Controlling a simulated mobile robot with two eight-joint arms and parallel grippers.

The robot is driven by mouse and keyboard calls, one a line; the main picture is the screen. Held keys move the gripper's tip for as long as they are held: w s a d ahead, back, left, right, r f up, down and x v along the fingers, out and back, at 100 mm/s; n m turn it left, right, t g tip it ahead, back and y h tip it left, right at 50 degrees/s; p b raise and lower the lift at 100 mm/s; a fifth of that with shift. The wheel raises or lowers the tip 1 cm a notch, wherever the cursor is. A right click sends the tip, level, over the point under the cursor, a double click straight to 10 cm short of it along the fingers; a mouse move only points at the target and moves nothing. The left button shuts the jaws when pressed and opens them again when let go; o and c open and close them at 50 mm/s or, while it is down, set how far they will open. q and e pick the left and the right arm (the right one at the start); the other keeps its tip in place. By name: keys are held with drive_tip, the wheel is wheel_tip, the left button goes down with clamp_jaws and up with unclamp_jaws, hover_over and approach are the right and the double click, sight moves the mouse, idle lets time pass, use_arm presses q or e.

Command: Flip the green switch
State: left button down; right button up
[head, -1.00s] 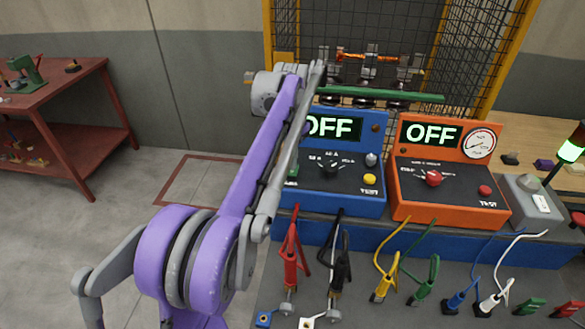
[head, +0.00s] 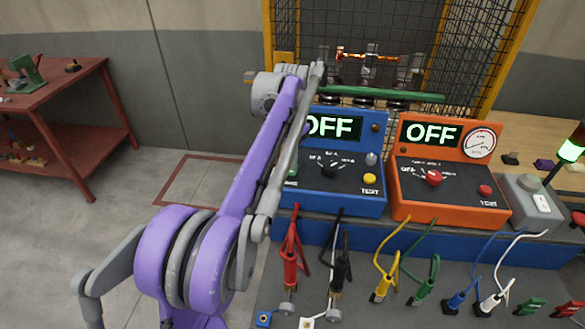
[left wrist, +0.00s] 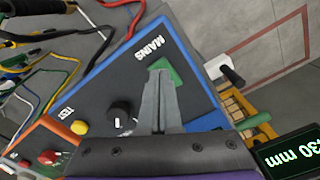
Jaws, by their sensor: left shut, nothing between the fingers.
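The green switch (left wrist: 165,70) sits beside the word MAINS on the dark top panel of the blue box (head: 335,195). In the left wrist view my left gripper (left wrist: 160,76) is shut and empty, its fingertips over the switch and covering part of it. I cannot tell whether they touch. In the head view only a sliver of the green switch (head: 292,170) shows past my left arm, and the left gripper itself is hidden behind that arm. The blue box's display reads OFF. My right gripper is not in view.
A black knob (left wrist: 121,115) and a yellow TEST button (left wrist: 79,127) are on the same panel. An orange box (head: 450,180) stands to the right. Several coloured cable clips lie in front, and a green bar (head: 385,94) and mesh guard are behind.

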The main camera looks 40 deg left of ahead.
sight(291, 172)
use_arm(q)
drive_tip(key=shift+f+b, duration=0.35)
drive_tip(key=shift+f, duration=0.45)
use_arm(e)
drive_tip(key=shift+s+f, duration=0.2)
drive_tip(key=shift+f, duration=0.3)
use_arm(q)
drive_tip(key=shift+r, duration=0.1)
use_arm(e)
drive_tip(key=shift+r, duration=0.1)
use_arm(q)
drive_tip(key=shift+r+p, duration=2)
drive_tip(key=shift+r, duration=1.5)
drive_tip(key=shift+f, duration=0.1)
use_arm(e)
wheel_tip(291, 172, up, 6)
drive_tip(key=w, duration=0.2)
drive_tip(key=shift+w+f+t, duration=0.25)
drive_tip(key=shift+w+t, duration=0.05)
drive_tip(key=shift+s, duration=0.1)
use_arm(q)
drive_tip(key=shift+d, duration=0.1)
